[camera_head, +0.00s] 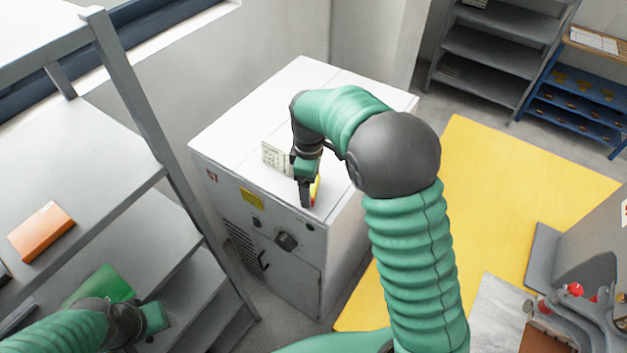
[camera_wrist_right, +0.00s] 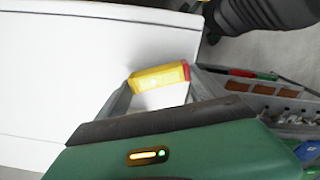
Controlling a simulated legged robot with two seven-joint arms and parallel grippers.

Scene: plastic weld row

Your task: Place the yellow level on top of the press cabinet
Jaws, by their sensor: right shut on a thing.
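The press cabinet (camera_head: 262,110) is a pale box with a flat white top and a front panel with a vent, knob and handle. Its white top also fills the left of the right wrist view (camera_wrist_right: 80,60). My right gripper (camera_head: 310,196) is over the front edge of that top, pointing down. It is shut on the yellow level (camera_head: 316,188), mostly hidden by the gripper. In the right wrist view the level (camera_wrist_right: 158,77), with a red end, lies between the fingertips. Whether it touches the top cannot be told. My left gripper (camera_head: 154,318) is low by the grey shelf; its fingers are unclear.
A small white printed card (camera_head: 275,157) stands on the cabinet top. Grey shelving (camera_head: 80,140) with an orange box (camera_head: 41,231) is at left. A yellow floor area (camera_head: 500,190) lies right of the cabinet. Much of the cabinet top is bare.

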